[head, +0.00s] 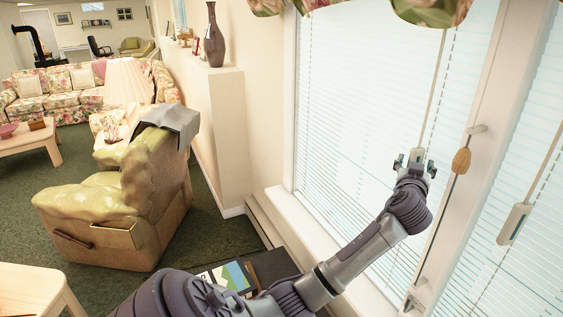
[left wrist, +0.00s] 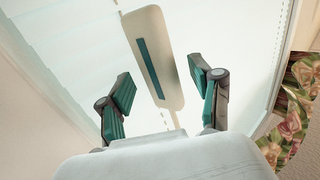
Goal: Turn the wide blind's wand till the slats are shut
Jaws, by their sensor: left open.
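The wide blind (head: 350,110) hangs in the large window, its slats showing as thin lines with bright gaps between them. Its wand (head: 434,95) hangs down in front of the slats near the right side of that window. The wand's flat pale handle, with a teal strip, shows in the left wrist view (left wrist: 147,50). My left gripper (head: 415,163) is at the handle's lower part. In the left wrist view the gripper (left wrist: 160,75) is open, with one finger on each side of the handle and a gap on both sides. My right gripper is not in view.
A second blind (head: 535,140) hangs to the right beyond the window post, with its own wand handle (head: 514,223). A wooden cord knob (head: 461,160) hangs at the post. Floral fabric (head: 420,10) hangs above. A green recliner (head: 120,205) stands at left.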

